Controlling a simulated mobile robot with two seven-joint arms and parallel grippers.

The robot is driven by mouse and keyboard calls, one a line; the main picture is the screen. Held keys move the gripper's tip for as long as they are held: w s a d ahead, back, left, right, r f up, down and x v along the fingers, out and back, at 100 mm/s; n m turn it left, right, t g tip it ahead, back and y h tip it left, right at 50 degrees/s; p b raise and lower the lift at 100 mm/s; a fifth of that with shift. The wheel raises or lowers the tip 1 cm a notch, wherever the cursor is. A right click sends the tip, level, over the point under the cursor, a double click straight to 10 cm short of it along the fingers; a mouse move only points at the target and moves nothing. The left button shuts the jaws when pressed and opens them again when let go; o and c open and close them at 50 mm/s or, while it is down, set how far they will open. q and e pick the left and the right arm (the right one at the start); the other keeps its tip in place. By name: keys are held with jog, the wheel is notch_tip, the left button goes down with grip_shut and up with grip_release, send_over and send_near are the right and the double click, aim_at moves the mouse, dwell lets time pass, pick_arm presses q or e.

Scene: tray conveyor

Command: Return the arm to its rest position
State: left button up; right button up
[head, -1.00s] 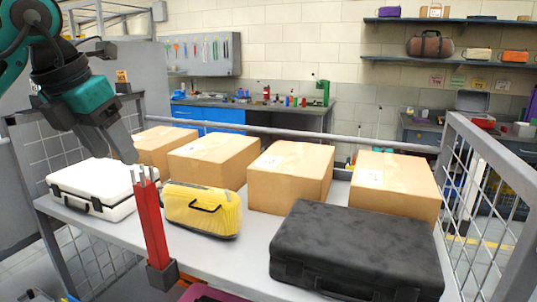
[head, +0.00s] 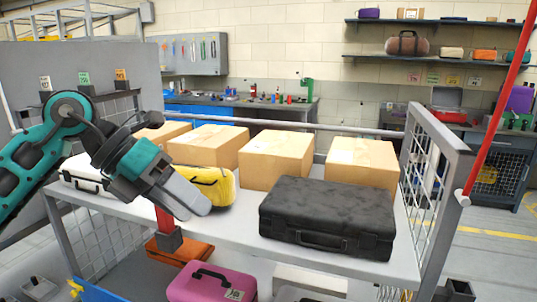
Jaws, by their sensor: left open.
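My left arm (head: 55,140) comes in from the left in the head view. Its teal and dark wrist points down and to the right, and the left gripper (head: 198,208) is open with no object seen in it. The gripper is in front of the yellow case (head: 222,190) and hides part of it. The white case (head: 80,180) is partly hidden behind my arm. I cannot tell whether the fingers touch anything. My right gripper is not in view.
A black case (head: 325,215) and several cardboard boxes (head: 275,158) stand on the grey shelf (head: 240,236). A red post (head: 165,222) stands at its front edge. Below are a pink case (head: 212,283) and an orange case (head: 180,250). A mesh side panel (head: 418,170) stands at right.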

pick_arm(q)
jog(key=s+d+f+n+h, duration=0.3)
jog(key=d+n+h, duration=0.5)
jog(key=h, duration=0.4)
jog(key=w+a+f+n+t+y, duration=0.1)
jog(key=a+f+n+t+y, duration=0.4)
jog(key=f+n+t, duration=0.55)
jog(key=w+a+f+n+t+y, duration=0.1)
jog(key=a+f+n+t+y, duration=0.2)
jog(key=f+n+t+y, duration=0.7)
jog(key=s+a+f+n+g+y, duration=0.2)
jog(key=s+f+n+g, duration=0.3)
jog(key=s+f+n, duration=0.1)
jog(key=s+a+f+n+g+y, duration=0.1)
jog(key=s+a+f+n+g, duration=0.2)
jog(key=s+f, duration=0.6)
jog(key=f+n+g, duration=0.1)
jog(key=n+g, duration=0.1)
jog(key=shift+f+n+g+y, duration=0.35)
jog(key=shift+y, duration=0.05)
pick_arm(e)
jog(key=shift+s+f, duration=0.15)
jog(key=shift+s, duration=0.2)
